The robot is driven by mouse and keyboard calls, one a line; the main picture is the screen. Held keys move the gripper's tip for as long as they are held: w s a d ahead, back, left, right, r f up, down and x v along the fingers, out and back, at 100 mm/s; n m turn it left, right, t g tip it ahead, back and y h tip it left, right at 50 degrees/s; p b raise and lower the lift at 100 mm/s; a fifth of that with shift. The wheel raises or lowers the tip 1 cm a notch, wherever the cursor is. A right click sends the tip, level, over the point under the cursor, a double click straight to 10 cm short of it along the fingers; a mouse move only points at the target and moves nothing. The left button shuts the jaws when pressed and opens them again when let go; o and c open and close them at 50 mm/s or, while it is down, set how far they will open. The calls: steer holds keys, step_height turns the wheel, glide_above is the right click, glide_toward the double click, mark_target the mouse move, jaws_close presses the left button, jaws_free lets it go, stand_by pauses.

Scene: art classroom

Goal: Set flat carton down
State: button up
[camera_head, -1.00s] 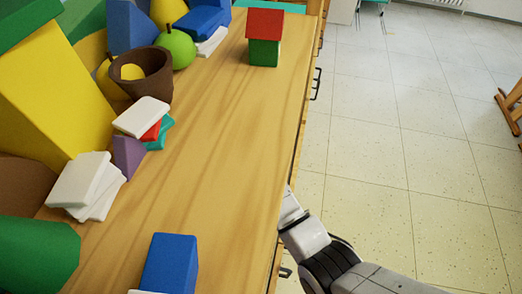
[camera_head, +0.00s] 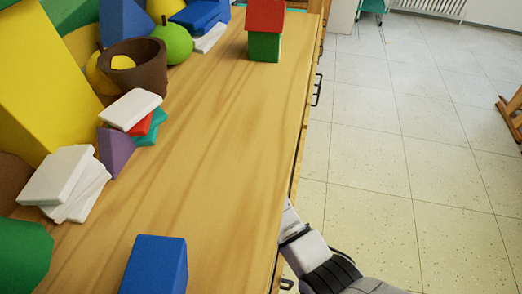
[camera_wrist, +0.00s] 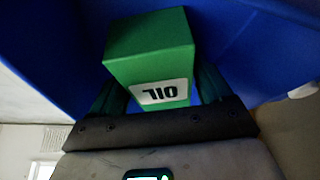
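In the wrist view, a green carton (camera_wrist: 150,50) with a white label bearing dark marks like "OIL" upside down sits between the two dark fingers of my gripper (camera_wrist: 158,88). The fingers lie along both its sides, so my gripper looks shut on it. A large blue surface (camera_wrist: 60,50) fills the view behind the carton; I cannot tell what it is or whether the carton touches it. In the head view only part of my arm shows, by the right edge of the wooden counter (camera_head: 215,150). The gripper and carton are hidden there.
The counter's middle is bare. Stacked white pieces (camera_head: 62,178), a purple wedge (camera_head: 115,152), a brown pot (camera_head: 142,75) and a green fruit (camera_head: 176,42) crowd its left. A blue block (camera_head: 155,265) stands near, a red-and-green block stack (camera_head: 264,45) far. Tiled floor (camera_head: 400,150) lies right.

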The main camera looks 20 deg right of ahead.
steer(key=shift+o, duration=1.2)
steer(key=shift+v, duration=3.85)
